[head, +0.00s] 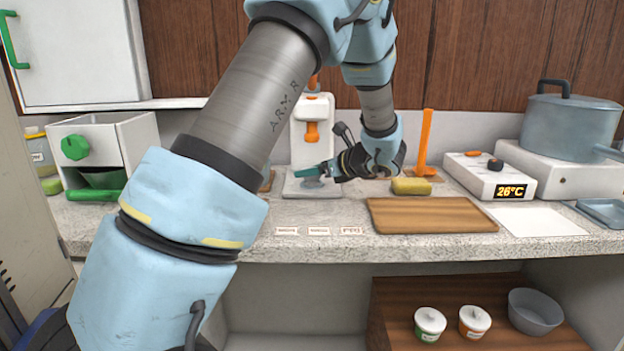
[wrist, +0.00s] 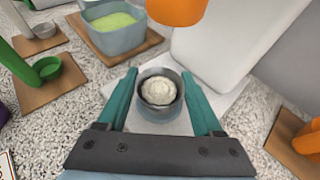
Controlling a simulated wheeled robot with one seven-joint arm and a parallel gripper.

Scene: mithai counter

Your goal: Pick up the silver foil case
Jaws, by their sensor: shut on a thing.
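The silver foil case (wrist: 174,104) is a small round grey cup holding a pale cream filling. My gripper (wrist: 160,76) has its teal fingers on both sides of the case and is shut on it. In the head view my gripper (head: 309,172) reaches in over the light base plate of the white dispenser, and the case (head: 312,183) shows as a small grey shape under the fingers. I cannot tell whether it still touches the plate.
An orange nozzle (wrist: 177,8) hangs just beyond the case. A grey tub of green filling (wrist: 117,37) stands on a wooden board at the left. A yellow sponge (head: 411,186) and a bare cutting board (head: 432,215) lie to the right on the counter.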

